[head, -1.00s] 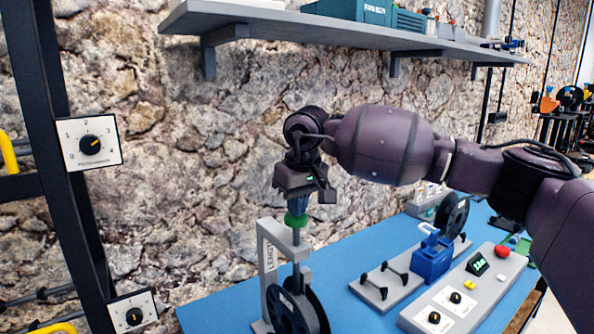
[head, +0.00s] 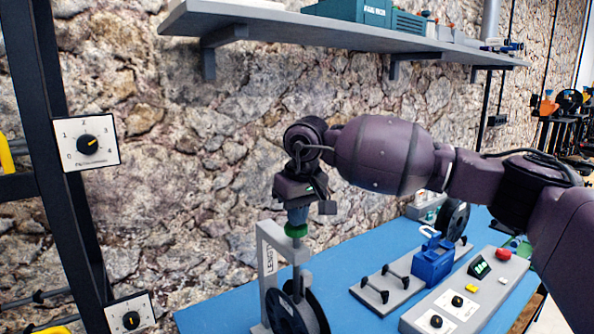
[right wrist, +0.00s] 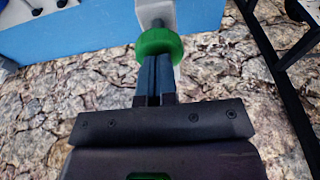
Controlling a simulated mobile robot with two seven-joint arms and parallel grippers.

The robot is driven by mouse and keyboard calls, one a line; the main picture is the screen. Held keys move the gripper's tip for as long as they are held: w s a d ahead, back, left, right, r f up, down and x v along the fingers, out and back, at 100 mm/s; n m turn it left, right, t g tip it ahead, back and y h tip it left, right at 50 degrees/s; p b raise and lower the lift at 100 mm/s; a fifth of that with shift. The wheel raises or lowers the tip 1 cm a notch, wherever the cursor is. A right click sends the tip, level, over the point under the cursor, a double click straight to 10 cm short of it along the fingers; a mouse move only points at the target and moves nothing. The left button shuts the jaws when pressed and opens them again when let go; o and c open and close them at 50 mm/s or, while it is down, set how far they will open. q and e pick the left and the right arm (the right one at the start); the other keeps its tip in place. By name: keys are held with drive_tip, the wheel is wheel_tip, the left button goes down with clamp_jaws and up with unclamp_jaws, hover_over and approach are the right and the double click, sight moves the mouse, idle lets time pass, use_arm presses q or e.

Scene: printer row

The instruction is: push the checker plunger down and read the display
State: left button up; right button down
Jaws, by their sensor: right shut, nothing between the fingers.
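The checker (head: 266,262) is a grey upright frame with lettering on its side, standing on the blue table. Its plunger has a green cap (head: 296,230) on a grey shaft. A black spool (head: 297,312) sits at its foot, partly cut off by the lower edge. My right gripper (head: 297,218) points down, shut and empty, its fingertips against the top of the green cap. The right wrist view shows the shut fingers (right wrist: 153,65) meeting the green cap (right wrist: 159,43). A small display (head: 480,267) on the grey console shows green marks too small to read. My left gripper is out of view.
The grey console (head: 462,300) has knobs, a red button (head: 503,254) and yellow parts. A blue padlock-shaped block (head: 433,260) and a grey rack (head: 385,290) stand left of it. A shelf (head: 340,35) runs above along the stone wall.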

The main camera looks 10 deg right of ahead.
drive_tip(key=shift+w+p+v, duration=0.2)
drive_tip(key=shift+p+v, duration=0.15)
drive_tip(key=shift+v, duration=0.7)
drive_tip(key=shift+w+p+v, duration=0.2)
drive_tip(key=shift+p+v, duration=0.15)
drive_tip(key=shift+v, duration=0.65)
wheel_tip(320, 180, up, 4)
drive_tip(key=shift+a+r+p, duration=0.1)
drive_tip(key=shift+a+p, duration=0.1)
drive_tip(key=shift+p, duration=0.55)
